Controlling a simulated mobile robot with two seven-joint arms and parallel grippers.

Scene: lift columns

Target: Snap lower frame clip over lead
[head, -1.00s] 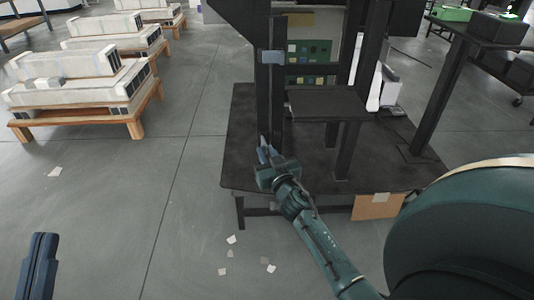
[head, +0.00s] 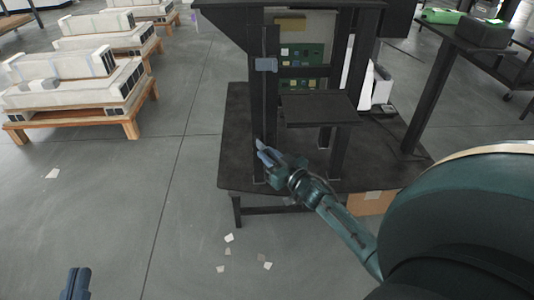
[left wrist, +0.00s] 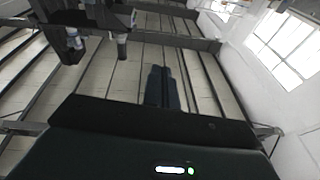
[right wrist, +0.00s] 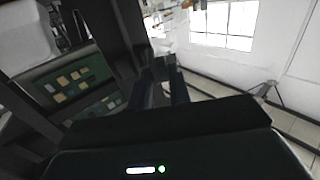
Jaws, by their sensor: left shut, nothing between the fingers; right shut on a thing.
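The black frame's left post (head: 258,105) stands on a dark table. A blue-grey upper clip (head: 266,64) sits on that post near the top. My right gripper (head: 262,147) is at the lower part of the post, shut on what seems to be the lower clip, mostly hidden by the fingers. In the right wrist view the fingers (right wrist: 162,82) close around a small dark piece near the post. I cannot make out the lead apart from the dark post. My left gripper (head: 78,272) is shut and empty, low at the left, away from the frame.
The dark table (head: 238,140) carries the frame, with a shelf (head: 318,108) and a green panel (head: 303,62) behind it. White stacks on wooden pallets (head: 75,130) stand at the left. Paper scraps (head: 229,238) lie on the otherwise clear floor.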

